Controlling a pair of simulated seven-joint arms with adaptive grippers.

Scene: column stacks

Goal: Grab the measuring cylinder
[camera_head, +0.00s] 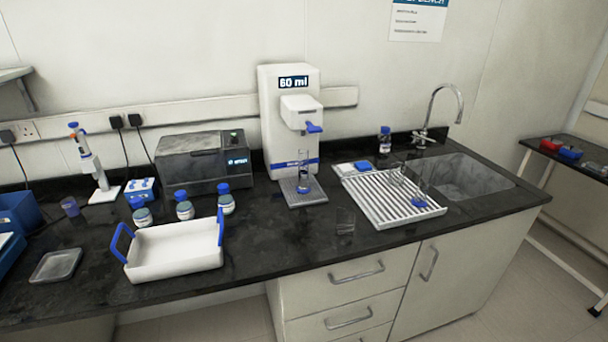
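A clear, slim measuring cylinder (303,175) with blue at its foot stands upright on the grey drip tray of the white dispenser (289,90), below its blue-tipped spout. The dispenser's sign reads 60 ml. Another clear item with a blue part (419,203) lies on the white draining rack (432,212) to the right; it may be a second cylinder, but its outline is too faint to tell. Neither of my grippers shows in this view.
A clear beaker (345,221) stands on the black bench near its front edge. A white tray with blue handles (175,252) and several blue-capped bottles (184,208) are to the left. A sink (455,178) with a tap is on the right.

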